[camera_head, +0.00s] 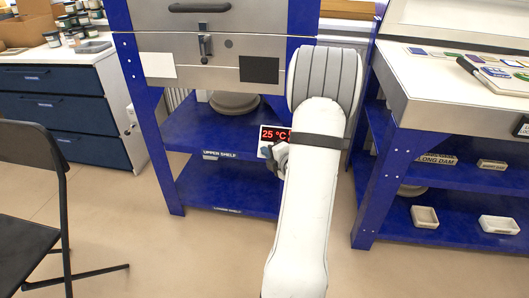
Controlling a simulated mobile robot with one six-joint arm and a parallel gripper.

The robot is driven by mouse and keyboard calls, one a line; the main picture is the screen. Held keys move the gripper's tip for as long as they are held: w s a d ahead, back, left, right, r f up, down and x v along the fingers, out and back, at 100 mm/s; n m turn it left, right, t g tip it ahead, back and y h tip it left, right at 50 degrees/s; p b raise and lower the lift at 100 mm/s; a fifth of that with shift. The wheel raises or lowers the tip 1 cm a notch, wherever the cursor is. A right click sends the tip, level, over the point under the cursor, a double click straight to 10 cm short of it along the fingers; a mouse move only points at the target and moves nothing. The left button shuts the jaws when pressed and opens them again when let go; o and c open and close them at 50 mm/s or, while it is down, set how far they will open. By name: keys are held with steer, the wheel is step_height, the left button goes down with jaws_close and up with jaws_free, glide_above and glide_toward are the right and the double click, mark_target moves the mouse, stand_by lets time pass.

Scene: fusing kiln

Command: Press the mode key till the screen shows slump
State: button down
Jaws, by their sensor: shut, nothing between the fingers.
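A small display (269,134) with red digits on black reads 25 °C in a pale housing, below the kiln body and above the upper shelf. Its right side is hidden behind my arm. No mode key can be made out; the area below and right of the screen is covered. My gripper (278,153) is a small grey and dark shape at the display's lower edge, partly hidden by my white arm. It is shut and holds nothing. I cannot tell whether it touches the panel.
The steel kiln (205,50) stands on a blue frame with an upper shelf (190,139) and a lower shelf. A worktable (470,110) stands close on the right. A black chair (35,190) is at the left. The front floor is open.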

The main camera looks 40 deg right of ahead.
steer(key=shift+f, duration=0.15)
stand_by(0.7)
steer(key=shift+w+d+f+b, duration=0.1)
steer(key=shift+w+d+b, duration=0.15)
steer(key=shift+b, duration=0.3)
steer(key=shift+w+d+f+b, duration=0.2)
steer(key=shift+d+f+b, duration=0.1)
steer(key=shift+b, duration=0.1)
stand_by(0.4)
steer(key=shift+a+r, duration=0.1)
steer(key=shift+s+a+r, duration=0.45)
stand_by(0.3)
steer(key=shift+s+a+r, duration=1.25)
steer(key=shift+a+r, duration=0.25)
steer(key=shift+r, duration=0.05)
steer(key=shift+p, duration=0.3)
stand_by(0.4)
